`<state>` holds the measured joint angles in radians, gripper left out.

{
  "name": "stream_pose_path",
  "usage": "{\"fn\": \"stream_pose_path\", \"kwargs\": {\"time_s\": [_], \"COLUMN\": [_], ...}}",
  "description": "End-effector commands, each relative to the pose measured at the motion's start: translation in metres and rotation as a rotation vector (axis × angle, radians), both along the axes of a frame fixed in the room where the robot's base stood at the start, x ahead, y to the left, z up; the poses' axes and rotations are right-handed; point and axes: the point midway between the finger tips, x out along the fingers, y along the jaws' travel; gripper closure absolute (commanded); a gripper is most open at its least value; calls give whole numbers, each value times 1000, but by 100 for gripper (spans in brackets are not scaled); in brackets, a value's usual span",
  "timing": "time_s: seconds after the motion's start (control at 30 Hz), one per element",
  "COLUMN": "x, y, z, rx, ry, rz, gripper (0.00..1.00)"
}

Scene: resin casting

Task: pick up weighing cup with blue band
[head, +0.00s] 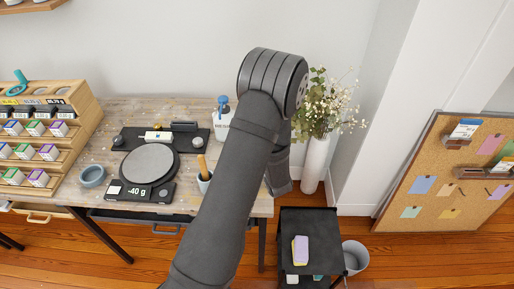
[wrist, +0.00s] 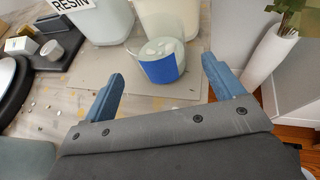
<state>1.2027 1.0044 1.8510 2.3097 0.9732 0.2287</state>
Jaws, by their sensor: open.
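The weighing cup with the blue band (wrist: 160,68) stands upright in the wrist view, a small translucent cup with a wide blue band round its side. My gripper (wrist: 162,72) is open, with one blue finger to the left of the cup and one to the right. The cup lies ahead, in line with the gap between the fingertips. There is clear space on both sides, and neither finger appears to touch it. In the head view my arm hides the cup and the fingers.
A container labelled RESIN (wrist: 100,22) and another pale container (wrist: 168,17) stand close behind the cup. A white vase (head: 315,160) stands right of the bench.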

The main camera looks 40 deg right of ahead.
Motion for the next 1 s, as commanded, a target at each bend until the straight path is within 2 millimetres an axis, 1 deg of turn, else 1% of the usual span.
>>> {"fn": "stream_pose_path", "kwargs": {"time_s": [0.17, 0.33, 0.43, 0.53, 0.73, 0.77, 0.8, 0.87, 1.0], "x": [11, 34, 43, 48, 48, 48, 48, 48, 48], "y": [-5, -18, -24, -26, -26, -26, -26, -26, -26], "z": [-2, -6, -11, -14, -14, -14, -14, -14, -14], "rx": [-2, -1, -1, 1, 0, 0, 0, 0, 0], "ry": [0, 0, 0, 2, 2, 1, 1, 1, 1], "rz": [3, 3, 3, 2, 1, 1, 1, 1, 1], "gripper": [14, 14, 14, 14, 14, 16, 24, 36, 63]}}
